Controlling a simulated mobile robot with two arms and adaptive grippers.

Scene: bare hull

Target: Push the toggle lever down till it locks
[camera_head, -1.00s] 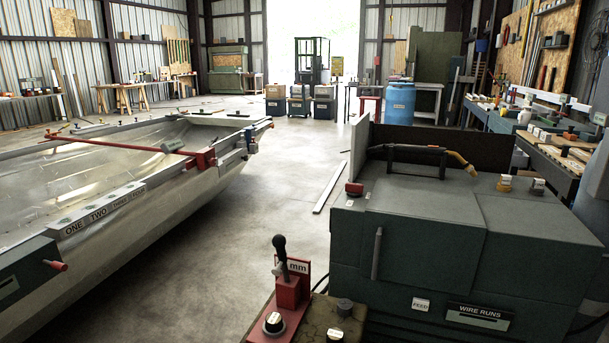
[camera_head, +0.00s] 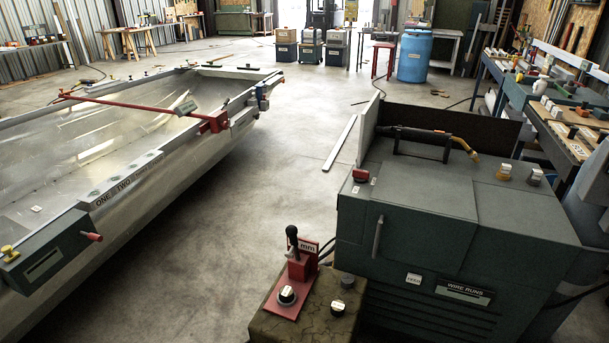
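The block is on a red base plate (camera_head: 284,299), on top of a dark, worn box (camera_head: 262,325) at the lower middle. A round black knob with a pale top (camera_head: 287,294) sits on the same plate, in front of the lever. Neither of my grippers shows in the head view, so nothing is seen touching the lever.
A dark green machine cabinet (camera_head: 440,245) marked "WIRE RUNS" stands right of the box, with a torch (camera_head: 420,136) on top. An open metal hull (camera_head: 150,190) with a red crossbar (camera_head: 140,106) lies left. Bare floor (camera_head: 240,220) runs between them.

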